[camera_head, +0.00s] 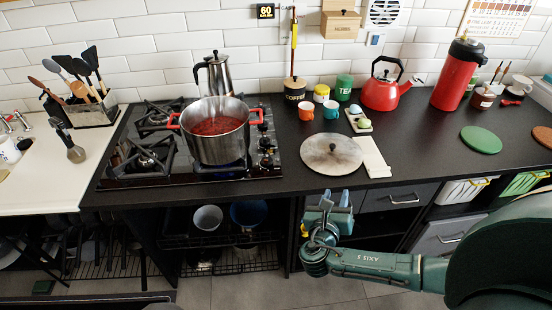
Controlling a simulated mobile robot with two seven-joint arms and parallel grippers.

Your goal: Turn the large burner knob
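The black gas hob (130,181) is set in the dark worktop. A column of small dark knobs (265,146) runs along its right side, right of the pot; which one serves the large burner I cannot tell. A steel pot (217,150) with red handles and red contents stands on the front right burner, with a bluish glow below it. My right gripper (335,199) is in front of the worktop's front edge, right of and below the knobs and apart from them. Its two blue fingers look spread, with nothing between them. My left gripper is not in view.
A moka pot (215,73) stands behind the steel pot. Right of the hob lie a round grey lid (331,153) and a white board (373,157). A red kettle (384,92) and a red flask (457,75) stand farther back. The worktop between hob and lid is narrow.

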